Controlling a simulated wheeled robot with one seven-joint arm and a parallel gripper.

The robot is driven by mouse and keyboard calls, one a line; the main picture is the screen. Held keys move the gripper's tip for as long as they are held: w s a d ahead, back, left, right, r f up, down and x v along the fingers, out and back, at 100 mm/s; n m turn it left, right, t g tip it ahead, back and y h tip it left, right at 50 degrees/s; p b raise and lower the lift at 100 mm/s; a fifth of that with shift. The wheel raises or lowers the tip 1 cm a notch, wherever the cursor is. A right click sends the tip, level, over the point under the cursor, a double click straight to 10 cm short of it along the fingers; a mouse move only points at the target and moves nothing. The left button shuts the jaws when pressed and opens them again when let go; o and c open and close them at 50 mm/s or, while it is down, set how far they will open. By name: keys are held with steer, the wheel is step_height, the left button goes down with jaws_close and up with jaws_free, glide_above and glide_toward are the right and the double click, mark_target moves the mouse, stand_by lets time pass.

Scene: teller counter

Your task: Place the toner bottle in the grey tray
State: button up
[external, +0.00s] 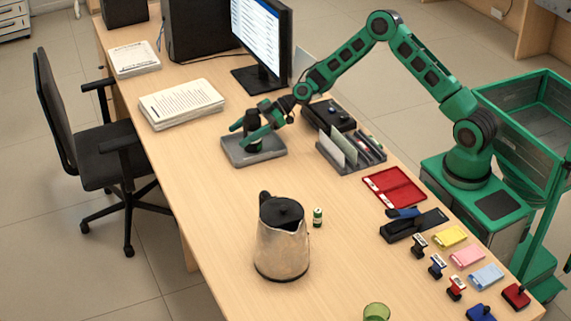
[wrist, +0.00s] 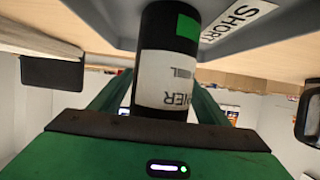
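The toner bottle (wrist: 165,75) is a dark cylinder with a white label and a green patch, seen close up in the wrist view. In the external view the bottle (external: 254,146) stands upright at the grey tray (external: 270,154), a shallow flat tray on the counter. Its base appears to rest within the tray. My gripper (external: 249,131) reaches in from the right with its green fingers on both sides of the bottle. The tray (wrist: 110,22) fills the upper part, with a label partly reading "SHORT".
A dark grey organizer (external: 350,152) and a black device (external: 328,115) stand right of the tray. A monitor (external: 262,40) and paper stack (external: 181,104) are behind. The counter between tray and kettle is clear.

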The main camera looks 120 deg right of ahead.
steer(key=shift+r, duration=0.15)
steer(key=v, duration=1.2)
stand_by(0.4)
